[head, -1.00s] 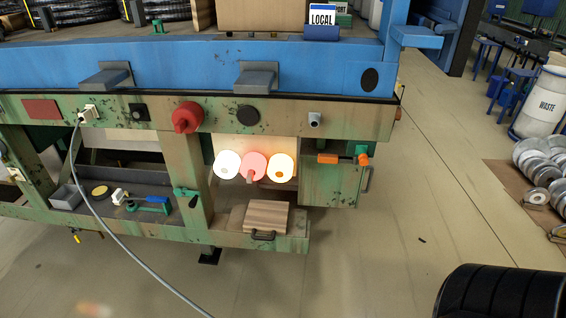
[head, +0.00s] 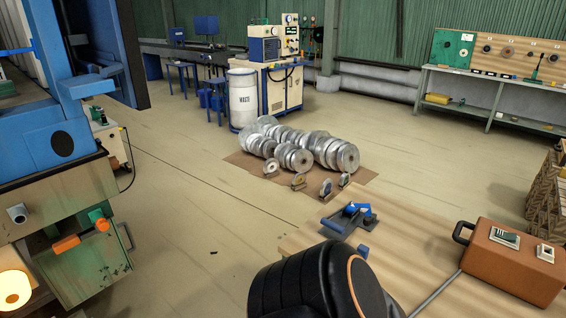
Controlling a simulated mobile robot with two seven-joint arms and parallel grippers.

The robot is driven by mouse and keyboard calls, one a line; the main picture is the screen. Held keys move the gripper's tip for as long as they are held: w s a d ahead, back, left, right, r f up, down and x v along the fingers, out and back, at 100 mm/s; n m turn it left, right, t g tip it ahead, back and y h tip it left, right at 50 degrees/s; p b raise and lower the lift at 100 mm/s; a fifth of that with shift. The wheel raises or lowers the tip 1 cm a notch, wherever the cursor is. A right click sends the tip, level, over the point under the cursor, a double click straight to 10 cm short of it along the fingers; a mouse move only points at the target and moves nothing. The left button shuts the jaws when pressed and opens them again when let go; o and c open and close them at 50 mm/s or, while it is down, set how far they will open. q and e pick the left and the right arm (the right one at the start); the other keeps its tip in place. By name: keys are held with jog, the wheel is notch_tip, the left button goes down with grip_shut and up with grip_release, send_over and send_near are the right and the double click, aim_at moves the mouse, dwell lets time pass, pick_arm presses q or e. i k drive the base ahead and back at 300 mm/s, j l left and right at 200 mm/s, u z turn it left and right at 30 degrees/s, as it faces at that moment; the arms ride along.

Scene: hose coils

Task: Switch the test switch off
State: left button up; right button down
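I cannot make out which thing is the test switch; no readable label marks one. A blue and white test cabinet (head: 281,88) with a panel of gauges and buttons (head: 290,33) stands at the back middle. A brown case (head: 512,262) at the right bears a small green-and-white fitting (head: 504,237) and a white fitting (head: 545,252), too small to read. A black rounded arm link of mine fills the bottom middle. Neither gripper shows.
A wooden table (head: 417,241) with a blue clamp (head: 350,218) is in front. Metal coils (head: 301,147) lie on a brown sheet behind it. A waste drum (head: 243,99) stands near the cabinet. The green-and-blue machine (head: 62,205) is at left.

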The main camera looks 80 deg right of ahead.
aim_at(508, 237)
jog(key=z, duration=4.2)
